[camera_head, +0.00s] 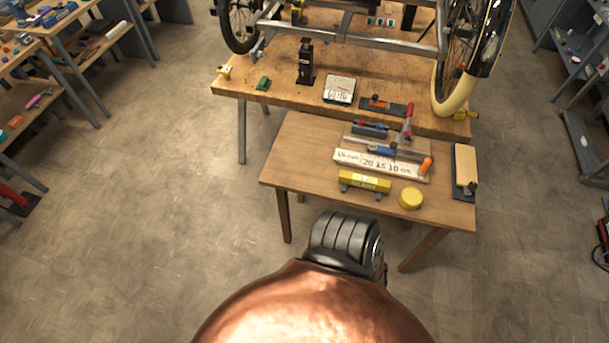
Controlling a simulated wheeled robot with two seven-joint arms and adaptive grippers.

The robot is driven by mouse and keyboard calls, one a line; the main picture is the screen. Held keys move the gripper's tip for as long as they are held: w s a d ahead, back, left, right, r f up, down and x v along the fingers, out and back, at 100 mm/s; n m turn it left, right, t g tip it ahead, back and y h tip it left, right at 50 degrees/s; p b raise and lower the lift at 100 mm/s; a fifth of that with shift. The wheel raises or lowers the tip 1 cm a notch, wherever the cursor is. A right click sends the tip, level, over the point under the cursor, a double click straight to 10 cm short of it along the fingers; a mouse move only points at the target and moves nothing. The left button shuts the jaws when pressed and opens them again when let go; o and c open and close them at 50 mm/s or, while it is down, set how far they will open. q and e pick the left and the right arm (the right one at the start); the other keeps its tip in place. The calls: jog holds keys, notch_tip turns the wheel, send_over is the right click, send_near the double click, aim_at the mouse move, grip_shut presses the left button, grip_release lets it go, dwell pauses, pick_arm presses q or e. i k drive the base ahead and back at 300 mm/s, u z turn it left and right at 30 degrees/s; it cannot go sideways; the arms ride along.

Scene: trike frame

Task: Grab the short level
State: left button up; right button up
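A short yellow level-like bar (364,182) lies near the front edge of the small wooden table (300,155), resting on two dark supports. Its top face has a pale marking in the middle. It looks like the short level, though its vials are too small to make out. Neither of my grippers is in view. A copper dome and a dark ribbed part, which look like my own body, fill the bottom middle of the view, in front of the table.
Behind the bar lies a white numbered board (383,164) with an orange-tipped tool (426,165). A yellow round item (411,198) sits to its right, and a wooden block (465,168) at the right edge. A larger workbench (285,95) behind carries the trike frame (375,42).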

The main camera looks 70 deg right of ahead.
aim_at(372, 183)
jog(key=u, duration=0.6)
jog(key=k, duration=1)
jog(key=z, duration=0.65)
